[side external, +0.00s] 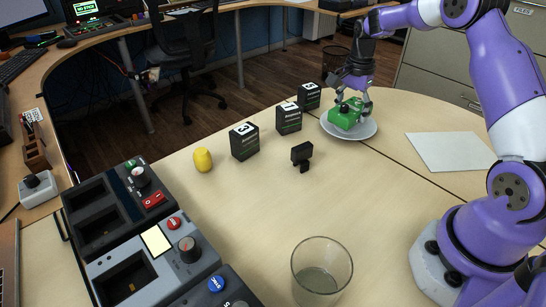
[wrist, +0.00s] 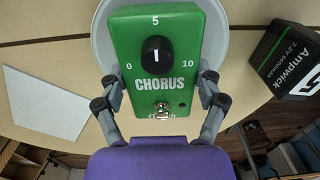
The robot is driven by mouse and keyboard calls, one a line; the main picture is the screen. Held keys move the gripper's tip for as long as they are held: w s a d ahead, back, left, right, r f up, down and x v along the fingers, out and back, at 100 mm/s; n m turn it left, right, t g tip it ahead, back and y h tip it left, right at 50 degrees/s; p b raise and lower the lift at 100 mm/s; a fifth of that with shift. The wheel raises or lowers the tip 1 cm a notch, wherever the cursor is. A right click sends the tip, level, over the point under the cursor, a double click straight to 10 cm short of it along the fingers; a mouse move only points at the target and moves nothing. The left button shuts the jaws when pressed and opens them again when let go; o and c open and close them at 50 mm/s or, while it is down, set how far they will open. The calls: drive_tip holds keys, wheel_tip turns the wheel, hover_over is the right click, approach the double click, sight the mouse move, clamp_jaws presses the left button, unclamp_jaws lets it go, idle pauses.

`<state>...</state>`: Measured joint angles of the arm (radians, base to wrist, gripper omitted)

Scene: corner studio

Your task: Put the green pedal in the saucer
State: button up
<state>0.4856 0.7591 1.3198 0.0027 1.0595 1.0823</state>
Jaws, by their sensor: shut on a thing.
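The green pedal (side external: 345,114) is a small box, in or just above the white saucer (side external: 367,130) at the back right of the table. In the wrist view the pedal (wrist: 168,84) shows a black knob and the word CHORUS, with the saucer (wrist: 101,38) behind it. My gripper (side external: 352,98) reaches down from above, and its fingers (wrist: 160,100) close on both sides of the pedal. I cannot tell whether the pedal's underside touches the saucer.
Black numbered battery boxes (side external: 289,118) stand left of the saucer. A white sheet (side external: 450,151) lies to its right. A black webcam-like object (side external: 301,154), a yellow object (side external: 203,160) and a glass (side external: 321,271) stand on the table. Dark devices (side external: 105,215) line the left. The table's middle is clear.

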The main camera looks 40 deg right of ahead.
drive_tip(key=shift+f, duration=0.2)
drive_tip(key=shift+f, duration=0.4)
drive_tip(key=o, duration=1.3)
